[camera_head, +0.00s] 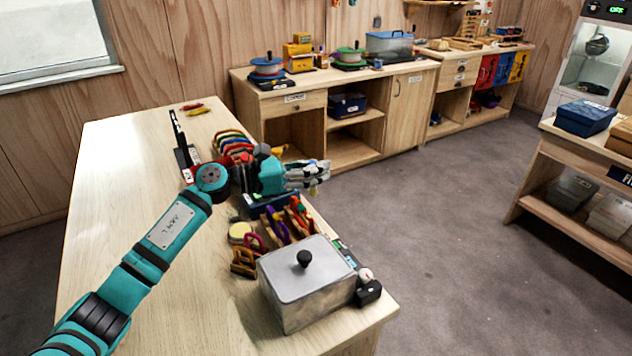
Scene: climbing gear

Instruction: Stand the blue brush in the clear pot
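My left arm reaches in from the lower left over the wooden table. Its gripper (312,176) points right and hangs over the table's right edge, above a row of gear. The fingers are seen side-on and small, so I cannot tell whether they are open or hold anything. A small yellow spot shows by the fingertips. I cannot make out the blue brush or the clear pot for certain; the arm and gripper hide part of the row. My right gripper is not in view.
A grey lidded metal box (305,289) stands at the table's near right corner. Carabiners (243,262) and a pale round tin (239,232) lie behind it. The table's left half (112,190) is clear.

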